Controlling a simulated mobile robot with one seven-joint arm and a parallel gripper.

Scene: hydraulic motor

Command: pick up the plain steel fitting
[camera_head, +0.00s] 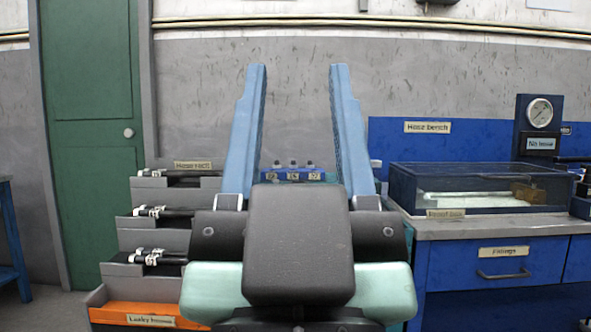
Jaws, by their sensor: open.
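My gripper (298,80) fills the middle of the view, its two long blue fingers pointing up and wide apart, with nothing between the tips. Beyond it, between the fingers, a small blue holder (293,175) shows with white number labels on its front. Small greyish pieces stand on the holder, too small to tell what they are. I cannot make out a plain steel fitting for certain. My gripper's body hides what lies below the holder.
A grey hose rack (155,235) with dark hoses and an orange bottom bin (145,316) stands left. At right is a blue workbench (490,265) with a "Fittings" drawer, a clear-walled tank (405,185) and a pressure gauge (540,112). A green door (88,90) is behind left.

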